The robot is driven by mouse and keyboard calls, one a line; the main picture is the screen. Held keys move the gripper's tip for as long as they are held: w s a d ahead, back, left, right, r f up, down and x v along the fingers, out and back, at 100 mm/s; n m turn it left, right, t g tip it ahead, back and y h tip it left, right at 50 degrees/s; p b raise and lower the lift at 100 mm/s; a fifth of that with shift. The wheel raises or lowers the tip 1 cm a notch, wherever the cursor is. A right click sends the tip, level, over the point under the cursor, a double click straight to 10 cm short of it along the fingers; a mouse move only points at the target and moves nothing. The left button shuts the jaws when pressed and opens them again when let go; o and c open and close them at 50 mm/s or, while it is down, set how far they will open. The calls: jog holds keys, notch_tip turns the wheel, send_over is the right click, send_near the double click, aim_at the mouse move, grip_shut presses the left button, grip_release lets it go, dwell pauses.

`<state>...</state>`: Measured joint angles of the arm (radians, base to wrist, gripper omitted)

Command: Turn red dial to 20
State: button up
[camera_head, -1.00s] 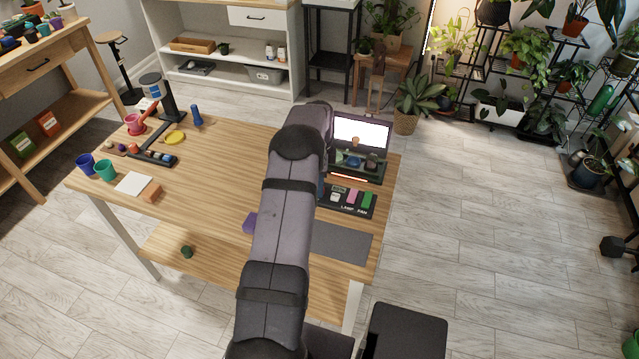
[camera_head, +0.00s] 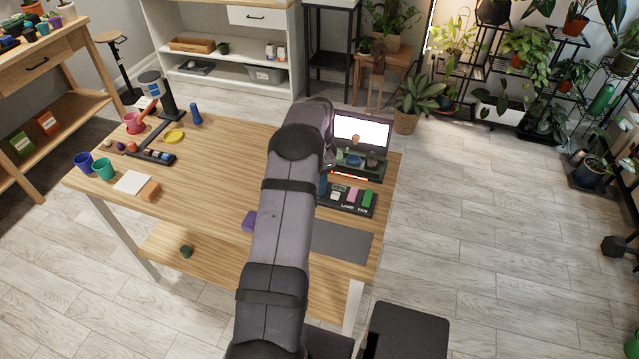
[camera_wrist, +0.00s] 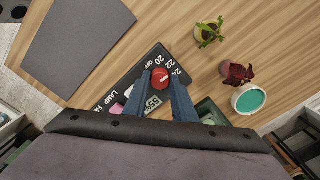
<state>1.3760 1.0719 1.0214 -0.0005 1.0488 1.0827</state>
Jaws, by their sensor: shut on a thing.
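The red dial (camera_wrist: 160,76) shows in the wrist view, on a black control panel (camera_wrist: 128,83). Numbers 20, 22 and a partly hidden third mark run around it, with OFF beside the 20. A white pointer line is on its top, but its exact setting is too small to tell. My gripper (camera_wrist: 161,80) has its blue fingers on both sides of the dial, shut on it. In the head view my arm hides the dial; the panel (camera_head: 345,207) shows with its LAMP and FAN labels.
A small display reading digits (camera_wrist: 153,102) sits beside the dial. Two potted plants (camera_wrist: 209,33) (camera_wrist: 234,72) and a teal-topped cup (camera_wrist: 249,99) stand nearby. A grey mat (camera_wrist: 78,45) lies beside the panel. A lit screen (camera_head: 362,132) stands behind.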

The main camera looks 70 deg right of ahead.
jog(key=n, duration=0.5)
jog(key=shift+n+b, duration=0.3)
jog(key=n, duration=0.5)
jog(key=shift+r, duration=0.1)
jog(key=shift+n, duration=0.3)
jog(key=o, duration=1)
jog(key=shift+o, duration=0.2)
jog(key=shift+r+b, duration=1.05)
jog(key=shift+r, duration=2.6)
jog(key=shift+w, duration=0.1)
